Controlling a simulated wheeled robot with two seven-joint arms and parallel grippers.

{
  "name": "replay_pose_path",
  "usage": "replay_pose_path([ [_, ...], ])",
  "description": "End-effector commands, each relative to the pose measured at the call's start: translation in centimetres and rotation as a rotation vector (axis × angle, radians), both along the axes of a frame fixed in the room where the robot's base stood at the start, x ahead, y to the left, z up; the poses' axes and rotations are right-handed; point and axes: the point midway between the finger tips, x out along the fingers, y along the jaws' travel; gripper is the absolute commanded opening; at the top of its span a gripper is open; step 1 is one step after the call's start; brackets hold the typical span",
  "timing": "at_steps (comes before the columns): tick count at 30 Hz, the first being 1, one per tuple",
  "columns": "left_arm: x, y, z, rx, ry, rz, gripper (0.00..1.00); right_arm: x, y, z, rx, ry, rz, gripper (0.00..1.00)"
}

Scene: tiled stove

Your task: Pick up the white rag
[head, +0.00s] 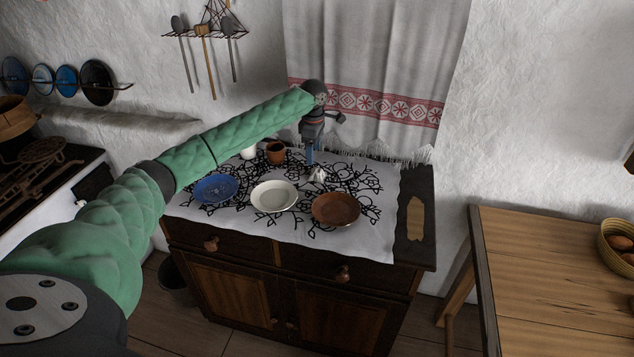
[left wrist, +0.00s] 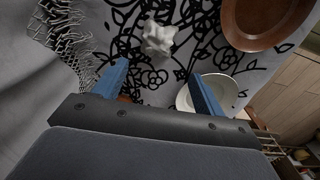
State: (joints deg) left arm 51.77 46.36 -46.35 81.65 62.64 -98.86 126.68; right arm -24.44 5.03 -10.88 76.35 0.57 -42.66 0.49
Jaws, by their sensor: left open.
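The white rag (head: 318,173) is a small crumpled lump on the black-patterned white cloth (head: 375,236) that covers the cabinet top. It also shows in the left wrist view (left wrist: 158,38), beyond the fingertips near the top. My left gripper (head: 311,160) is over the cloth, just behind and above the rag in the head view. Its blue fingers are spread apart with nothing between them in the left wrist view (left wrist: 158,78). The rag is apart from the fingers there. My right gripper does not show.
A blue plate (head: 216,188), a white plate (head: 274,196) and a brown plate (head: 336,208) stand in front of the rag. A brown cup (head: 275,152) and a white cup (head: 248,152) are at the left back. A curtain (head: 375,75) hangs behind. A wooden board (head: 415,219) lies at the right.

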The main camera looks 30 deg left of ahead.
Motion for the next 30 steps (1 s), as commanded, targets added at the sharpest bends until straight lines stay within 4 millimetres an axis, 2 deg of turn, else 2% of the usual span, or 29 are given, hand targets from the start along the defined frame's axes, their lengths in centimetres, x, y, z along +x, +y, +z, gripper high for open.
replay_pose_path([
  [3, 0.0, 0.0, -0.9, 0.0, -0.001, 0.0, 0.71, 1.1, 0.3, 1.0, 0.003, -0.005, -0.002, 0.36],
  [8, 0.0, 0.0, -1.4, 0.0, 0.0, 0.0, 0.71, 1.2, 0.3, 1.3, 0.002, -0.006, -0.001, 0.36],
  [19, 0.2, 0.2, -4.0, 0.0, 0.0, 0.0, 0.71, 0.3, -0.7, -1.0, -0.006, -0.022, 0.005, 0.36],
  [30, 0.4, 0.5, -7.6, 0.001, 0.001, 0.0, 0.71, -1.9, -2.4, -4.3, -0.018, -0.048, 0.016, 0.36],
])
